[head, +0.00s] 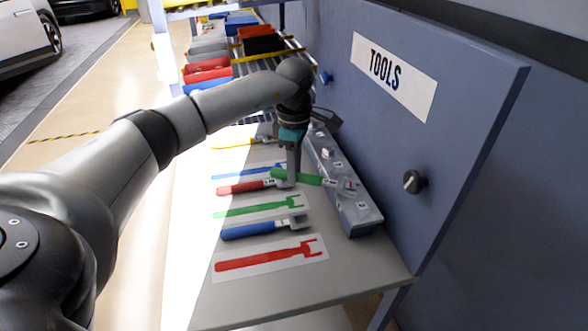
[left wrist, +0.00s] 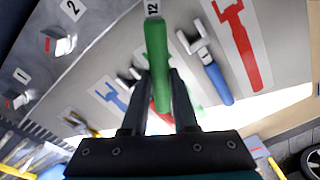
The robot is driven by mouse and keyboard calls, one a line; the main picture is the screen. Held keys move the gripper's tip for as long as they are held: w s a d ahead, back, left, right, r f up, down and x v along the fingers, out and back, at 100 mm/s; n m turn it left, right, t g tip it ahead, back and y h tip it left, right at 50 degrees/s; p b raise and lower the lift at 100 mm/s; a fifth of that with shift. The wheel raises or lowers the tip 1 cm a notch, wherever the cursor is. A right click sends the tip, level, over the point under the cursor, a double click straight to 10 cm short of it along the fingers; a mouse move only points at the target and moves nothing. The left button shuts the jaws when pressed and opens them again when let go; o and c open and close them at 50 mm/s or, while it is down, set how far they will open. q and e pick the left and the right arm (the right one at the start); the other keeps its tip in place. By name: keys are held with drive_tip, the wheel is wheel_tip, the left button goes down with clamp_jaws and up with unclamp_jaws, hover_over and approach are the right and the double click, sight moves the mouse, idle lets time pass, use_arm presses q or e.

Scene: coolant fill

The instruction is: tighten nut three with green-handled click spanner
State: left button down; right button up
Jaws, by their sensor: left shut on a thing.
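The green-handled click spanner (head: 311,179) is in my left gripper (head: 289,178), which is shut on its green handle. It is held above the bench, with its head pointing right over the grey nut block (head: 352,217). The head is near a nut on the block; I cannot tell if it is seated on it, or read that nut's number. In the left wrist view the green handle (left wrist: 157,60) is between the fingers of my left gripper (left wrist: 160,80). A "12" label shows at its top, and the spanner's head is cut off. Nuts by labels 1 and 2 show there. My right gripper is not in view.
A red-handled spanner (head: 243,187) and a blue-handled spanner (head: 255,229) lie on the bench (head: 370,270) among coloured outlines, including a red one (head: 262,259). The blue TOOLS panel (head: 450,120), with a black knob (head: 414,182), stands right behind the block. Coloured bins stand farther back.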

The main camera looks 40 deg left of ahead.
use_arm(q)
drive_tip(key=shift+w, duration=0.15)
drive_tip(key=shift+w, duration=0.15)
drive_tip(key=shift+s+d+n+p, duration=0.1)
drive_tip(key=shift+s+n+p, duration=0.3)
drive_tip(key=shift+s, duration=0.2)
drive_tip(key=shift+r, duration=0.15)
drive_tip(key=shift+r+p, duration=2.45)
drive_tip(key=shift+r, duration=0.45)
